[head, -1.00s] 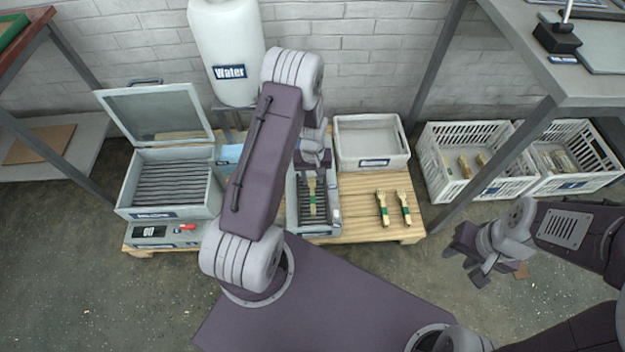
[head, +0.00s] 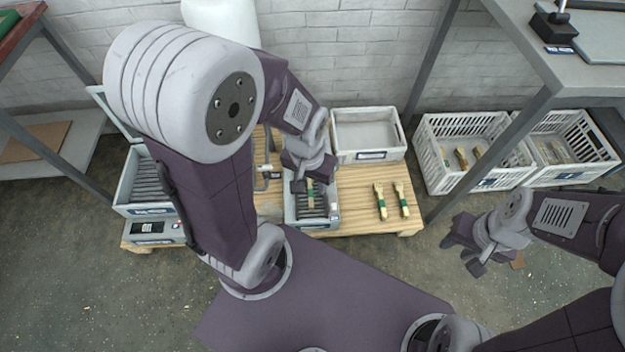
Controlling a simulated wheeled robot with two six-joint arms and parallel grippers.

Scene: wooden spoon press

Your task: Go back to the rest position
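My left gripper (head: 312,181) is above the grey slotted tray (head: 318,221) on the pallet. Its fingers look spread apart. A wooden spoon bundle with a green band (head: 310,194) shows just below the fingers and appears to lie in the tray. The gripper hides its upper end, and I see no grip on it. My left arm is bent up high and close to the camera. My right gripper (head: 463,253) is open and empty over the floor, right of the pallet.
Two banded bundles (head: 380,201) (head: 401,200) lie on the pallet (head: 350,222). A white bin (head: 371,156) stands behind them. White crates (head: 433,170) (head: 589,177) stand at right. The grey press box (head: 129,184) and white water tank (head: 228,22) are partly hidden by my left arm.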

